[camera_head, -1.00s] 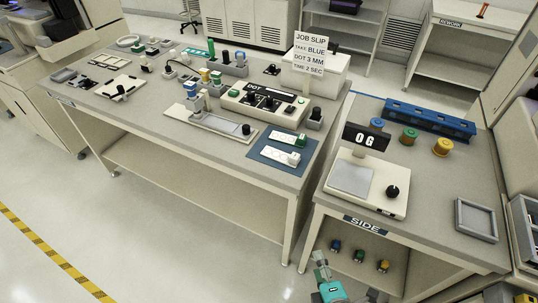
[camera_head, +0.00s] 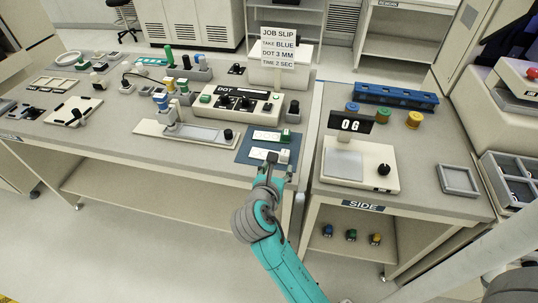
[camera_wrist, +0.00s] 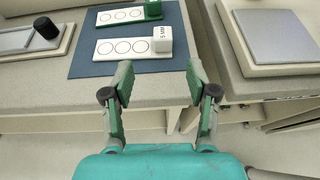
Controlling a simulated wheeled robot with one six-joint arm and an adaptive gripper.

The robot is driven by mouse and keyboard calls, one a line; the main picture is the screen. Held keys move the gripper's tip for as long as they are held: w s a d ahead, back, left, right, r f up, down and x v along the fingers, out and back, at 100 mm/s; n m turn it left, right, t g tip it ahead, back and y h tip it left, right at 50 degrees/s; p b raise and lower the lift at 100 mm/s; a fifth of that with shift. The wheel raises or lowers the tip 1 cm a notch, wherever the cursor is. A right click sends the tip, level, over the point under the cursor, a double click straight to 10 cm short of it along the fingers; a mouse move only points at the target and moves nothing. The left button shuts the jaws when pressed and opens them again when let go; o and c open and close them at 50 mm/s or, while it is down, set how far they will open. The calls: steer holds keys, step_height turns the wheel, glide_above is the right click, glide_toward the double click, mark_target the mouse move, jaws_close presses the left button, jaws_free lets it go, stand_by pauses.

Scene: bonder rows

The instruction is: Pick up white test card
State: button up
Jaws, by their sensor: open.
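The white test card (camera_head: 262,154) lies flat on a blue mat (camera_head: 243,157) near the front edge of the main bench. It has three printed circles and a white block at its right end, and also shows in the wrist view (camera_wrist: 122,48). A similar card with a green block (camera_head: 265,135) lies just behind it; in the wrist view it is the farther card (camera_wrist: 120,16). My gripper (camera_wrist: 160,82) is open and empty. Its fingers point at the mat's front edge, on the near side of the white block, apart from the card.
A scale (camera_head: 362,178) stands on the side bench to the right, across a narrow gap. A DOT control box (camera_head: 240,104) stands behind the mat. A flat fixture (camera_head: 185,133) with a black knob lies to the left. Floor in front is clear.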

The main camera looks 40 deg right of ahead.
mark_target(285, 152)
steer(key=x, duration=0.5)
steer(key=shift+d, duration=0.1)
steer(key=x, duration=0.4)
steer(key=shift+d+r, duration=0.25)
steer(key=shift+d, duration=0.2)
steer(key=shift+w+d+f, duration=0.15)
steer(key=shift+w+d, duration=0.15)
jaws_close()
